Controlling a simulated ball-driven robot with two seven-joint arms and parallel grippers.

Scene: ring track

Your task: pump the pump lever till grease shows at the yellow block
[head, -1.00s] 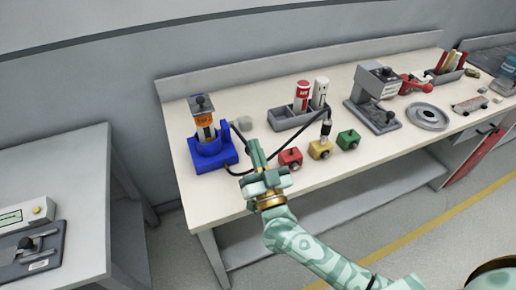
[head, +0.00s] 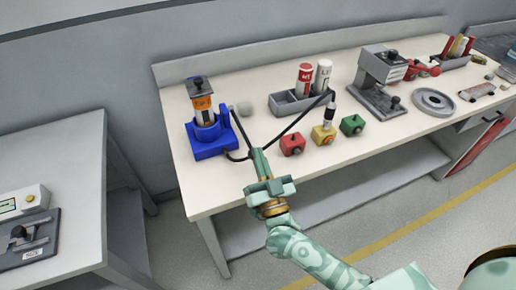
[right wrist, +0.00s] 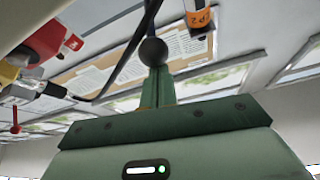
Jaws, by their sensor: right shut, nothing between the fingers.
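The blue pump (head: 210,150) with its orange-labelled cylinder (head: 204,108) stands on the bench at the left. Its thin black pump lever (head: 240,127) slants toward the front right, to my right gripper (head: 257,153). In the right wrist view the lever's dark ball knob (right wrist: 153,52) is at the tips of my green fingers (right wrist: 158,88). The fingers are shut with nothing between them; whether they touch the knob, I cannot tell. The yellow block (head: 323,135) stands between the red block (head: 292,144) and green block (head: 352,125). Grease is too small to make out there. My left gripper is out of view.
A black hose runs from the pump to the fitting (head: 330,113) on the yellow block. Behind the blocks a grey tray (head: 284,106) holds a red and a white cartridge. A grey press (head: 378,85) stands further right. The bench front is clear.

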